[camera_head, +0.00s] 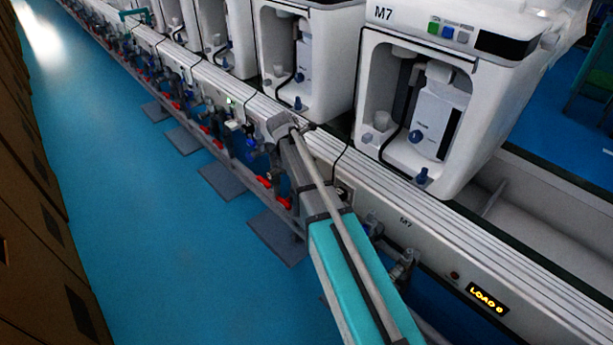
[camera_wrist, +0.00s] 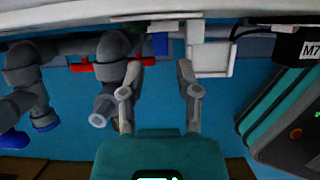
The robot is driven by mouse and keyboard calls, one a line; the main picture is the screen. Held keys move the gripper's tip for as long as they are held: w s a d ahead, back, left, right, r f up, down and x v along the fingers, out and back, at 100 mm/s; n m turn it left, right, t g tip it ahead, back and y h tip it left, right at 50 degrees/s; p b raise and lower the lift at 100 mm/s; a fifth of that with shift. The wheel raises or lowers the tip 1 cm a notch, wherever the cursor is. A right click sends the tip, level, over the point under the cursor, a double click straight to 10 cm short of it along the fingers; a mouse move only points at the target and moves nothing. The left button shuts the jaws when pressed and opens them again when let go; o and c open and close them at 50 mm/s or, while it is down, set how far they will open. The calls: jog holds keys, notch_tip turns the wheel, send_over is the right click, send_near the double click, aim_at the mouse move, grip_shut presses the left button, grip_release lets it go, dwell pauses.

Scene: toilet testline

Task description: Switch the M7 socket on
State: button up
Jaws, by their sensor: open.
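My gripper (camera_wrist: 160,72) is open and empty, below the rail edge and left of the dark box. In the head view my arm hides the gripper.
The M7 machine (camera_head: 440,110) stands above the rail. A white bracket (camera_wrist: 211,60) lies between the gripper and dark box. Grey pipe fittings (camera_wrist: 108,70) and a red valve handle (camera_wrist: 82,66) are close on the left. A lit LOAD display (camera_head: 487,297) is farther right.

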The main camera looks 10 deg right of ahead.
jog(key=shift+b+x, duration=2.95)
jog(key=shift+x, duration=0.55)
grip_shut()
